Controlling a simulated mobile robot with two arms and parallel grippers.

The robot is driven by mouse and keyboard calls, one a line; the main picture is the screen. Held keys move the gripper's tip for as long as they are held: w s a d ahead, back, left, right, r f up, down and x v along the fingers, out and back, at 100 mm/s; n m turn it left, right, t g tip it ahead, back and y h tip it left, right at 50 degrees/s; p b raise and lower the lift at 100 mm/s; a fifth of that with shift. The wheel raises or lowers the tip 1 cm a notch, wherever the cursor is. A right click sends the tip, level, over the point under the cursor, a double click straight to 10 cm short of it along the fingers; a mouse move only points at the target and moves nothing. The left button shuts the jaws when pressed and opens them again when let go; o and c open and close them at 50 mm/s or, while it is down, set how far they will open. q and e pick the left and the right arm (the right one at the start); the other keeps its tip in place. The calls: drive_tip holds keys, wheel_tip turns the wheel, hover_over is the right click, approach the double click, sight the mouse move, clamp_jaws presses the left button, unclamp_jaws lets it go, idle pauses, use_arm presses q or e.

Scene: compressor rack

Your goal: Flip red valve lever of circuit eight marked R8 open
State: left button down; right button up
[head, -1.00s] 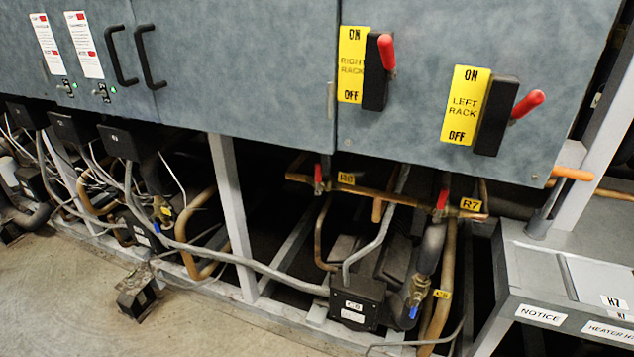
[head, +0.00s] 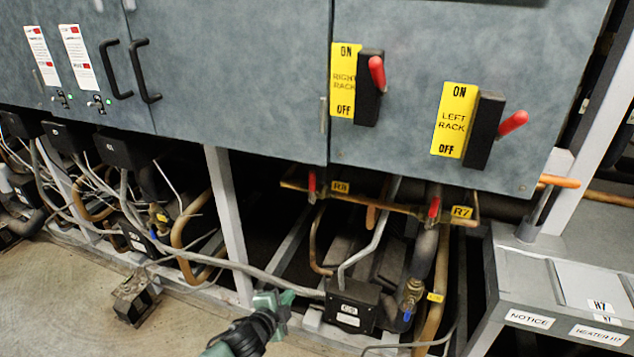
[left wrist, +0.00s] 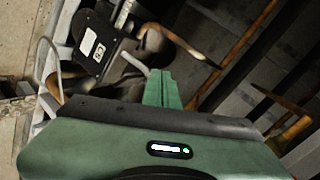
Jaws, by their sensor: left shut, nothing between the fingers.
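The red valve lever beside the yellow R8 tag (head: 340,187) is the left one of two under the cabinet. This R8 lever (head: 312,182) hangs upright on a copper pipe. A second red lever (head: 434,208) stands by the R7 tag (head: 461,212). My left gripper (head: 284,297) is low in the head view, below and slightly left of the R8 lever and well apart from it. Its green fingers (left wrist: 162,88) are shut and empty in the left wrist view. I cannot make out the R8 lever in that view. My right gripper is not in view.
A black compressor box (head: 350,306) sits right of my left gripper. A grey conduit (head: 240,266) runs across the opening, and a grey post (head: 230,225) stands left of the R8 lever. The cabinet (head: 240,90) overhangs the pipes. A grey ledge (head: 520,285) is at right.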

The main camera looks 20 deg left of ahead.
use_arm(q)
drive_tip(key=w+d+r+m+t+h, duration=0.1)
drive_tip(key=w+d+r+m, duration=0.1)
drive_tip(key=r, duration=0.6)
drive_tip(key=w+d+r+m+t, duration=0.1)
drive_tip(key=r+t, duration=0.1)
drive_tip(key=r, duration=0.5)
drive_tip(key=m+t+h+p, duration=0.1)
drive_tip(key=m+t+h, duration=0.1)
drive_tip(key=m, duration=0.1)
approach(312, 188)
drive_tip(key=d+r, duration=0.2)
drive_tip(key=d, duration=0.4)
drive_tip(key=shift+s+f, duration=0.15)
drive_tip(key=shift+s, duration=0.1)
drive_tip(key=w+a+p, duration=0.1)
drive_tip(key=w, duration=0.2)
drive_tip(key=w+p, duration=0.1)
drive_tip(key=w, duration=0.2)
drive_tip(key=w+a+p, duration=0.1)
drive_tip(key=w, duration=0.2)
drive_tip(key=shift+w+a, duration=0.1)
drive_tip(key=shift+a, duration=0.2)
